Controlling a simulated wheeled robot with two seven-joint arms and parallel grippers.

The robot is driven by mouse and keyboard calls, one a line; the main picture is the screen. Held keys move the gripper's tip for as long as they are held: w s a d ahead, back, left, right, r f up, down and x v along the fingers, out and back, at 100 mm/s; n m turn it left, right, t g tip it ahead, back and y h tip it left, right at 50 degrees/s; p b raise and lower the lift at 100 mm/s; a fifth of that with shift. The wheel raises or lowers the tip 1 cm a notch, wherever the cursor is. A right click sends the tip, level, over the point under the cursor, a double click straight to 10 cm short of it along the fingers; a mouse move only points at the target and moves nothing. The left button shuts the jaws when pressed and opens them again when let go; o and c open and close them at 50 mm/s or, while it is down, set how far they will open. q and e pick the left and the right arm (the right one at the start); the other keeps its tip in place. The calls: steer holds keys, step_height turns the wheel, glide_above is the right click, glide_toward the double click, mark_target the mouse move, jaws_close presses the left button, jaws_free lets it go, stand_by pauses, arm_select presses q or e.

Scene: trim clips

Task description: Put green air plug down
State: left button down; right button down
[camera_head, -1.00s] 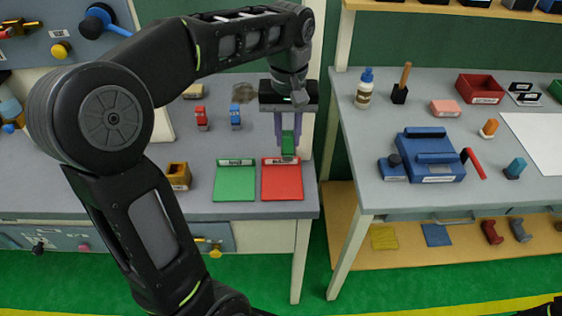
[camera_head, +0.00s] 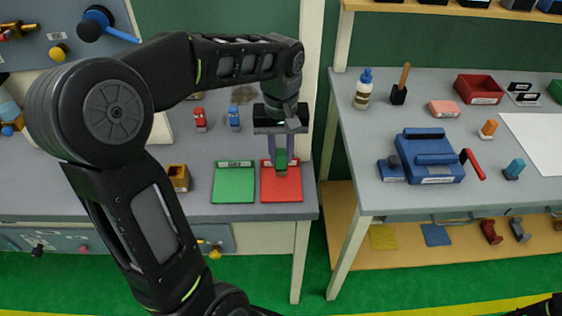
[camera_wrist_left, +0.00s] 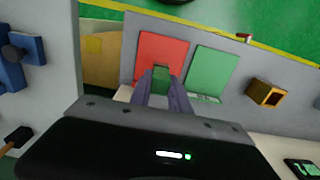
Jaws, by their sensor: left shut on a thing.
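The green air plug (camera_head: 281,161) is a small green block held between the fingers of my left gripper (camera_head: 279,155). It also shows in the left wrist view (camera_wrist_left: 160,77), between the fingertips of my left gripper (camera_wrist_left: 160,84). In the head view the plug appears over the upper part of the red mat (camera_head: 282,190); whether it touches the mat I cannot tell. The green mat (camera_head: 235,187) lies just left of the red one and is empty. Both mats show in the left wrist view, the red one (camera_wrist_left: 158,48) and the green one (camera_wrist_left: 212,72). My right gripper does not show.
A red plug (camera_head: 200,119) and a blue plug (camera_head: 234,118) stand behind the mats. A small yellow-brown box (camera_head: 178,177) is left of the green mat. A gap separates this bench from the right table, which holds a blue fixture (camera_head: 430,160).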

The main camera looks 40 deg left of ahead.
mark_target(281, 164)
arm_select(q)
steer(key=shift+f, duration=1.85)
steer(key=shift+f, duration=0.1)
steer(key=c, duration=1.2)
jaws_free()
step_height(281, 164, up, 12)
steer(key=shift+r, duration=0.15)
